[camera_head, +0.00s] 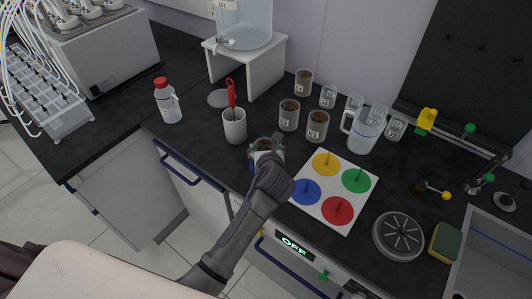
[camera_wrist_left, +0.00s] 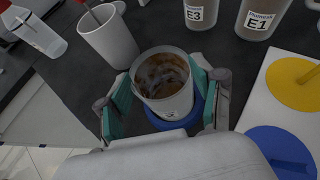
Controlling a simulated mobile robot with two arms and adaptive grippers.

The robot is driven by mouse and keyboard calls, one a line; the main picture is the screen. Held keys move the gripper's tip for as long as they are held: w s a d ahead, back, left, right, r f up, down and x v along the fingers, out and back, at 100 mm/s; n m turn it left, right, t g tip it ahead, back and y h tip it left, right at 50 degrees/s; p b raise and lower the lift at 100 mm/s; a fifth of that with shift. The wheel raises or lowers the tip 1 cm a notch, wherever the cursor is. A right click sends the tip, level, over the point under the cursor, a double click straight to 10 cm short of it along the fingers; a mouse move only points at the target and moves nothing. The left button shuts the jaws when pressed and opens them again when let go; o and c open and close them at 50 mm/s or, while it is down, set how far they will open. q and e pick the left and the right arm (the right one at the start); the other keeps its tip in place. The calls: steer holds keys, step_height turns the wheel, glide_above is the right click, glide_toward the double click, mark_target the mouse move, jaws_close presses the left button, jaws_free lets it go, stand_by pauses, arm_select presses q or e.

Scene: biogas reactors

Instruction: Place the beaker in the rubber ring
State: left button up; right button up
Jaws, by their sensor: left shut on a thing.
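The beaker (camera_wrist_left: 168,103), a light cup with brown contents, stands between the teal-padded fingers of my left gripper (camera_wrist_left: 162,82). The gripper is shut on it. In the head view my left gripper (camera_head: 265,153) holds the beaker (camera_head: 264,145) near the counter's front edge, left of the white board. A blue ring (camera_wrist_left: 202,107) shows around the beaker's lower part in the wrist view. It looks like the rubber ring; most of it is hidden by the beaker and gripper. I cannot tell whether the beaker is fully seated in it. My right gripper is not in view.
A white cup with a red-handled tool (camera_head: 234,127) stands left of the gripper. Behind are similar brown-filled beakers (camera_head: 289,115) and a jug (camera_head: 363,130). The white board (camera_head: 333,187) with coloured discs lies to the right. A red-capped bottle (camera_head: 168,103) stands left.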

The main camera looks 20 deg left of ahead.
arm_select(q)
steer(key=o, duration=1.5)
steer(key=shift+f, duration=0.1)
steer(key=shift+o, duration=0.2)
steer(key=shift+s+r, duration=0.2)
steer(key=shift+r, duration=0.05)
steer(key=v, duration=1.1)
steer(key=shift+s+d+r, duration=0.2)
steer(key=shift+s, duration=0.05)
